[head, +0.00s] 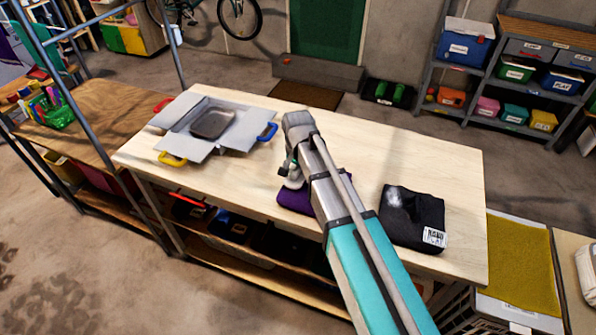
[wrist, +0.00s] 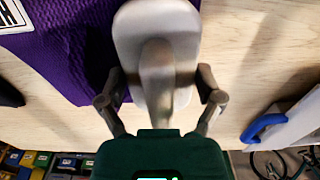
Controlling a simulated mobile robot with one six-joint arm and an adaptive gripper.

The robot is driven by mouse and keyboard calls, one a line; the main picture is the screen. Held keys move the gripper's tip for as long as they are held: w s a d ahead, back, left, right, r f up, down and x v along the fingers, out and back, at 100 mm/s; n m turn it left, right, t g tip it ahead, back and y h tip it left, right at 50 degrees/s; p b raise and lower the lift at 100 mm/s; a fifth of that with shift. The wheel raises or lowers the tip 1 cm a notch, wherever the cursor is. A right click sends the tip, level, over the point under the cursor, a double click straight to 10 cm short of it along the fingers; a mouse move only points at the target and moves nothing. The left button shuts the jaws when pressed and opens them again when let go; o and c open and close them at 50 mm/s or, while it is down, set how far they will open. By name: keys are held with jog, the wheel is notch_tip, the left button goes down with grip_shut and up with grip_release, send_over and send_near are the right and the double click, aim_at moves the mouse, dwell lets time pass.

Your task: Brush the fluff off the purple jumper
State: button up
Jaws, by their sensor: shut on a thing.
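The purple jumper (head: 296,201) lies folded on the wooden table, partly hidden behind my arm in the head view. In the wrist view the jumper (wrist: 65,55) fills the upper left, with a white label at its corner. I cannot make out fluff on the part that shows. My gripper (head: 291,172) is shut on a pale grey brush (wrist: 158,30), seen between the fingers (wrist: 160,95) in the wrist view. The brush overlaps the jumper's right part there. In the head view the brush (head: 294,184) is at the jumper; whether it touches is unclear.
A dark folded garment (head: 425,218) with a pale patch and a label lies to the right on the table (head: 350,135). A grey flapped board (head: 185,112) with coloured handles and a dark dish (head: 213,123) stands at the left. The table's back right is clear.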

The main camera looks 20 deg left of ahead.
aim_at(293, 174)
jog(key=shift+s, duration=0.15)
jog(key=shift+s+a+r, duration=0.1)
jog(key=shift+s+a, duration=0.05)
jog(key=shift+s, duration=0.75)
jog(key=shift+s+a, duration=0.1)
jog(key=shift+s, duration=0.75)
jog(key=shift+r+p, duration=3.05)
jog(key=shift+p, duration=0.1)
jog(key=shift+r+p, duration=1.5)
jog(key=shift+s+a, duration=0.1)
